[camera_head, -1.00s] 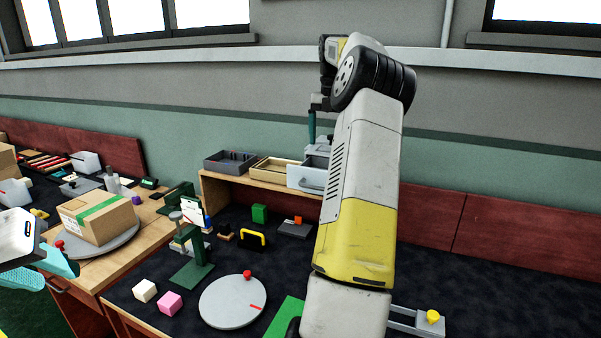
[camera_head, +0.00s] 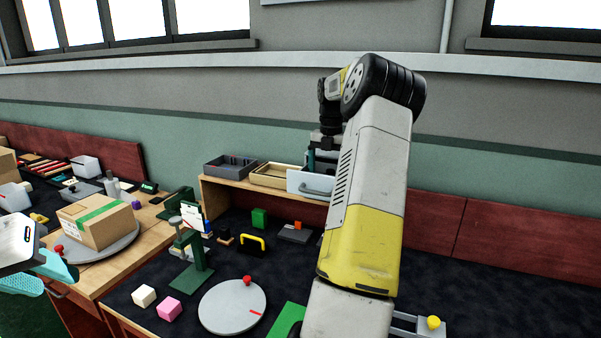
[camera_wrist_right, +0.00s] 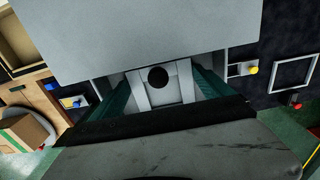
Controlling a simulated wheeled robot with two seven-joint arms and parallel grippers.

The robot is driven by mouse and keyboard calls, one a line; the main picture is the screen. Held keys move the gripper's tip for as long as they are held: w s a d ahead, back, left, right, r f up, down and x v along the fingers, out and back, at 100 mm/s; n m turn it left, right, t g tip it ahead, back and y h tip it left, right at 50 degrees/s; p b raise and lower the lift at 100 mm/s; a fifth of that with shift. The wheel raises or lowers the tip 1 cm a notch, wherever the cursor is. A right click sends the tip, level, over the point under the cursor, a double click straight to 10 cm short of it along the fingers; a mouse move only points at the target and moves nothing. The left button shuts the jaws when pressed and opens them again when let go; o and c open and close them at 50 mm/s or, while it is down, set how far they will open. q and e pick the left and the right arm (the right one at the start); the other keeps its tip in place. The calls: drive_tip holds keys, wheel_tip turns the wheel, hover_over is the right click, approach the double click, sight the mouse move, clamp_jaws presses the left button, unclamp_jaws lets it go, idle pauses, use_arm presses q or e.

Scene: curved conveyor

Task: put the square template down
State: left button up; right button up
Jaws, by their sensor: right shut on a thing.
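My right gripper (camera_head: 312,160) is low over the pale grey drawer-like box (camera_head: 306,186) on the wooden shelf. In the right wrist view, its teal fingers (camera_wrist_right: 160,92) sit on both sides of a pale grey piece with a dark round spot (camera_wrist_right: 158,78). I take this held piece to be the square template; its outline is mostly hidden, and I cannot tell whether it touches anything below. My left gripper (camera_head: 42,276) is at the far left, open and empty, near the turntable with a carton.
Grey (camera_head: 230,165) and wooden (camera_head: 272,174) trays stand left of the box. A grey square frame (camera_wrist_right: 293,75) lies at right in the wrist view.

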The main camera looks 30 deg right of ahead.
sight(329, 171)
drive_tip(key=o, duration=1.1)
wheel_tip(329, 171, up, 12)
drive_tip(key=f, duration=0.1)
drive_tip(key=s+a+r+m+t+h, duration=0.1)
drive_tip(key=a+r+m, duration=0.2)
drive_tip(key=a, duration=0.5)
drive_tip(key=s+a+r+m+t, duration=0.1)
drive_tip(key=s+a+r+m, duration=0.15)
drive_tip(key=a, duration=0.45)
drive_tip(key=s+a+f+m+t+y, duration=0.1)
drive_tip(key=s+a+f+m, duration=0.4)
drive_tip(key=s+a+m, duration=0.5)
drive_tip(key=s+a+f+m+t+y, duration=0.2)
drive_tip(key=s+a+f+m+t, duration=0.1)
drive_tip(key=s+a+m, duration=0.6)
drive_tip(key=s+f, duration=0.1)
drive_tip(key=s, duration=0.2)
drive_tip(key=shift+a+f+m, duration=0.35)
drive_tip(key=shift+a, duration=0.05)
